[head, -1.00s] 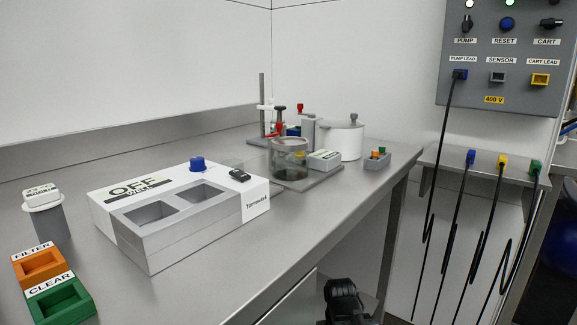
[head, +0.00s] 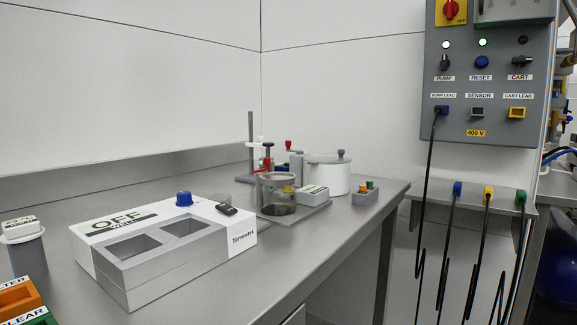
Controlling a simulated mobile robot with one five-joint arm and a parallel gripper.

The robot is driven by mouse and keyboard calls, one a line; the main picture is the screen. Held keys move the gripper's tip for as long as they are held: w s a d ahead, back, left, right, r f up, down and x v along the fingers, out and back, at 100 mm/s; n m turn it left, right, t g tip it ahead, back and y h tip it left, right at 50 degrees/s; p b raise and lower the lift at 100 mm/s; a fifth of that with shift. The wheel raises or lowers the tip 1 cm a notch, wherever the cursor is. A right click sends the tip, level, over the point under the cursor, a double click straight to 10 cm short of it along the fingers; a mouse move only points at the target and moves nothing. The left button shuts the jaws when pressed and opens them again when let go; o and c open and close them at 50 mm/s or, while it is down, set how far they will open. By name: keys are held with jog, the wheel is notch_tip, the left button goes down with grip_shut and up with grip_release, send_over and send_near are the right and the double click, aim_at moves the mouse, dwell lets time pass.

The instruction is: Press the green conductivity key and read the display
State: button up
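A small grey box (head: 357,197) stands near the right end of the steel bench, with a green key (head: 369,184) and an orange key (head: 362,188) on top. I cannot read any marking on the keys. A pale low box with a sloping top (head: 313,192) lies just left of it; its top bears marks too small to read. A white instrument (head: 188,262) nearer to me shows OFF on its top panel (head: 118,222). My gripper is not in view now.
A glass beaker (head: 276,205) stands on a tray by a stand (head: 251,150); a white lidded pot (head: 329,175) is behind. A grey wall panel (head: 480,105) with plugged leads is at right. The bench's front edge (head: 330,265) runs diagonally; bare steel lies along it.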

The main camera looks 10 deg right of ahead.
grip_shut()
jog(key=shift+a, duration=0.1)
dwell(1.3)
